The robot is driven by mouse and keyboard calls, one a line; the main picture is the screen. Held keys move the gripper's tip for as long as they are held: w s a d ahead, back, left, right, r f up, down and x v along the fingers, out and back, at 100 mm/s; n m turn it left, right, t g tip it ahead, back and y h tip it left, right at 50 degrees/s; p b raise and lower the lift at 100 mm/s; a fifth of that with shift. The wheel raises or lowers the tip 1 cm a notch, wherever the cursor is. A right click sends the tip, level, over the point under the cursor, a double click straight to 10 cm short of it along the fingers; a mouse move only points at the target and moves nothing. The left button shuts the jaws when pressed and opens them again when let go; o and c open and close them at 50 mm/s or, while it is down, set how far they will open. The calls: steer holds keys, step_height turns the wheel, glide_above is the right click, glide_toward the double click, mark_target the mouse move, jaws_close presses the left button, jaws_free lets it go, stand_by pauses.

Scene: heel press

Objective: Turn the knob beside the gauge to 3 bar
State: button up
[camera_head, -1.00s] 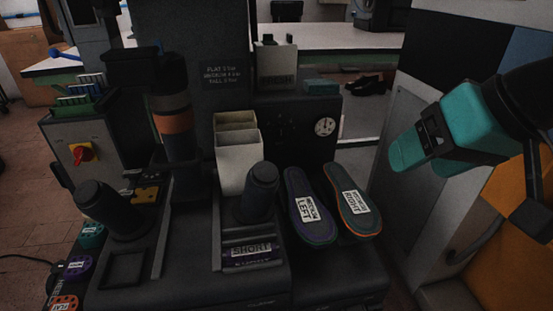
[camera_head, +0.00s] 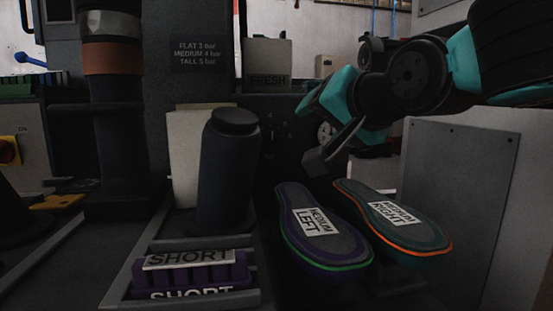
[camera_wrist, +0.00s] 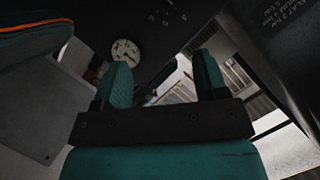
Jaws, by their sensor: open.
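My gripper (camera_head: 318,125) is in front of the panel, close to the gauge. In the wrist view my gripper (camera_wrist: 163,75) is open, with nothing between its two teal fingers.
A sign (camera_head: 196,53) reads FLAT 3 bar, MEDIUM 4 bar, TALL 5 bar. Insoles marked MEDIUM LEFT (camera_head: 318,240) and MEDIUM RIGHT (camera_head: 415,235) lie below my gripper. A dark cylinder (camera_head: 226,175) and a pale bin (camera_head: 184,150) stand to the left. A FRESH box (camera_head: 270,62) stands above.

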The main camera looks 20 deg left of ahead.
mark_target(274, 138)
steer(key=b+x, duration=0.1)
steer(key=x, duration=0.4)
steer(key=b+x, duration=0.1)
steer(key=x, duration=0.5)
steer(key=a+b+x, duration=0.1)
steer(key=x, duration=0.5)
steer(key=shift+s+a+f+b, duration=0.1)
steer(key=shift+s+b, duration=0.1)
steer(key=shift+b, duration=0.15)
steer(key=shift+c, duration=0.2)
